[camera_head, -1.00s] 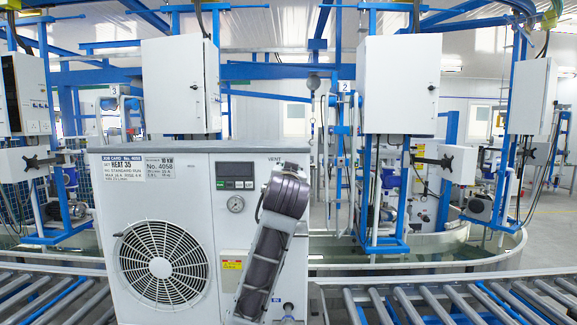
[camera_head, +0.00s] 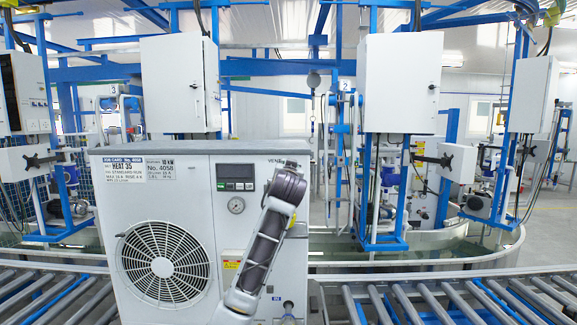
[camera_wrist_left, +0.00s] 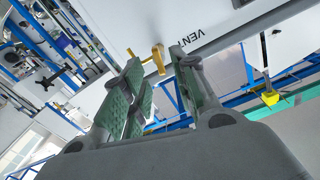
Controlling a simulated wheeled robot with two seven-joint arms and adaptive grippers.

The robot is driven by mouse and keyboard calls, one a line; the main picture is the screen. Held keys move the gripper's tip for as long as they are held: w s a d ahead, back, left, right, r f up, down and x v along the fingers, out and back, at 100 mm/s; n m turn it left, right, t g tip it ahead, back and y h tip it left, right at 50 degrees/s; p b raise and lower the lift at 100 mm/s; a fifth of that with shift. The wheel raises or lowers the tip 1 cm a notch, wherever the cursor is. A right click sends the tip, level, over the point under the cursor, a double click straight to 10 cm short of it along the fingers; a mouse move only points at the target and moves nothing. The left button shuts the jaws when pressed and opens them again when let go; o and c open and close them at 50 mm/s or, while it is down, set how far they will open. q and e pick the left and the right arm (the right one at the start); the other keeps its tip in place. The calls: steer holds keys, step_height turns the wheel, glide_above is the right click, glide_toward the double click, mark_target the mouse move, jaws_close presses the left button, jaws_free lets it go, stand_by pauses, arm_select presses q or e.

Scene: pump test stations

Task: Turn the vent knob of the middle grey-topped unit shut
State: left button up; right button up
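In the left wrist view the yellow vent knob (camera_wrist_left: 158,58) sticks out of the white panel beside the VENT lettering (camera_wrist_left: 188,41). My left gripper (camera_wrist_left: 157,72) is open, its green-padded fingers on either side of the line to the knob. Whether they touch it I cannot tell. My right gripper is not in view.
The roller conveyor (camera_head: 430,298) runs on both sides of the unit. Behind it stand blue frames with white cabinets (camera_head: 402,85). Rollers right of the unit are empty.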

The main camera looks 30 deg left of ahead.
arm_select(q)
steer(key=shift+p+x, duration=0.45)
steer(key=shift+x, duration=1.3)
steer(key=shift+c, duration=0.4)
jaws_close()
